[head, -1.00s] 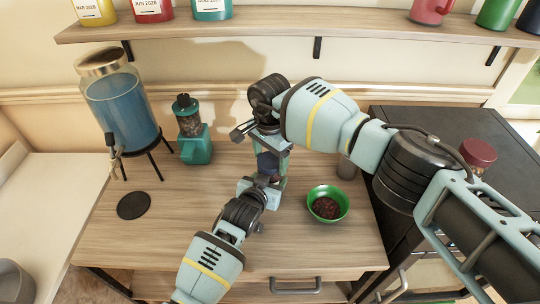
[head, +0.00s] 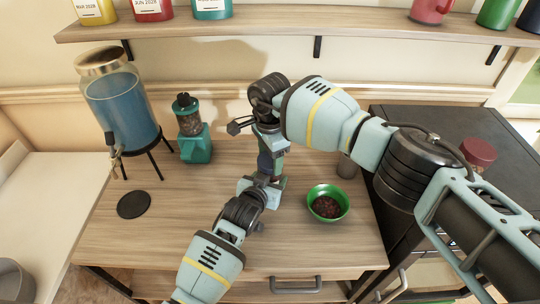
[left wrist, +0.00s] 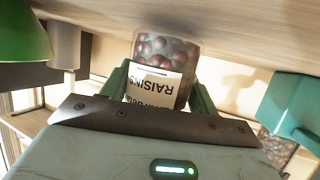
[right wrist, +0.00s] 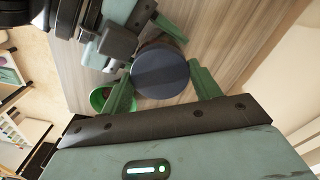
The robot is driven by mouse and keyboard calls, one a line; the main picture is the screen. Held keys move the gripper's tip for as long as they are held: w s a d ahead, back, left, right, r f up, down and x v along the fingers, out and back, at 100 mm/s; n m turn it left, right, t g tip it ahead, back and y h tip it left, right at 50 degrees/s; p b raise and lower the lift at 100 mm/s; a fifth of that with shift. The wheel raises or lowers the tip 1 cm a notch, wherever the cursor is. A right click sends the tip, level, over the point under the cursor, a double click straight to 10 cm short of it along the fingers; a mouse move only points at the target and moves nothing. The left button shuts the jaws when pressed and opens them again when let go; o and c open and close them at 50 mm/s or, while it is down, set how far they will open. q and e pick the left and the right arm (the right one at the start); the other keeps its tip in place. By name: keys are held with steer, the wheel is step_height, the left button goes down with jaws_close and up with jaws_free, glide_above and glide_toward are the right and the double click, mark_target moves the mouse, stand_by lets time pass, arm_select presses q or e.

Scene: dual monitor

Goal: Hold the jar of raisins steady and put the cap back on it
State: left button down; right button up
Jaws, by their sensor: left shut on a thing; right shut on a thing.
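The jar of raisins (left wrist: 166,52) shows in the left wrist view, where the picture is upside down. It is clear, with a white label reading RAISINS, and stands at the table surface. My left gripper (head: 268,182) is shut on the jar. The cap (right wrist: 160,72) is a dark blue disc in the right wrist view. My right gripper (head: 269,152) is shut on it from above, over the jar. The cap hides the jar's mouth, so I cannot tell whether it is fully seated. In the head view the grippers largely hide jar and cap.
A green bowl (head: 340,192) with dark contents stands right of the grippers. A teal grinder (head: 195,148), a blue drink dispenser (head: 120,105) and a black coaster (head: 134,204) are to the left. A wall shelf (head: 300,24) runs above. The front left tabletop is clear.

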steer(key=o, duration=1.1)
steer(key=shift+r, duration=0.1)
steer(key=shift+r, duration=2.2)
steer(key=shift+c, duration=0.4)
steer(key=shift+r+n, duration=1.7)
steer(key=shift+r, duration=0.05)
steer(key=shift+f, duration=0.1)
steer(key=shift+f, duration=3.95)
